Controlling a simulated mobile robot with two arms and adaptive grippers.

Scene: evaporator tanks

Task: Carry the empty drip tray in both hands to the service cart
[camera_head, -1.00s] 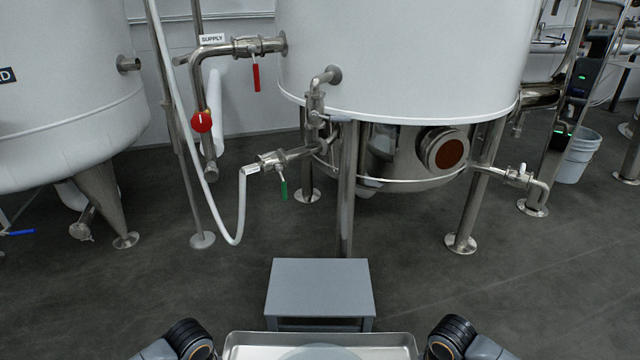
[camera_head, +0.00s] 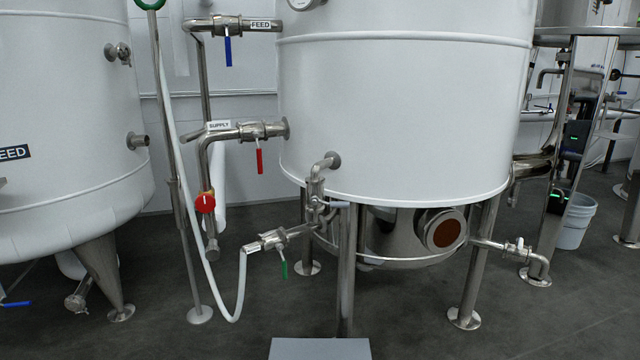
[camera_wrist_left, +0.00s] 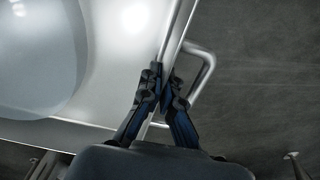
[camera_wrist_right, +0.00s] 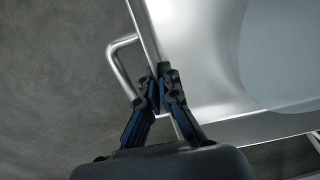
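The metal drip tray shows in the left wrist view (camera_wrist_left: 115,75) and in the right wrist view (camera_wrist_right: 205,60). A pale round patch covers part of its floor in both views, and I see no loose object in it. My left gripper (camera_wrist_left: 168,92) is closed on the tray's rim beside a bar handle. My right gripper (camera_wrist_right: 160,88) is closed on the opposite rim, also beside a bar handle. In the head view the tray and both grippers are below the frame. I cannot see a service cart in any view.
A grey step or low stand (camera_head: 320,348) is at the bottom middle, in front of the large white tank (camera_head: 400,110). A white hose (camera_head: 240,285) hangs to the floor at left. A tank leg (camera_head: 465,290) and a pale bucket (camera_head: 576,222) stand at right. Dark floor (camera_head: 560,320) is clear at lower right.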

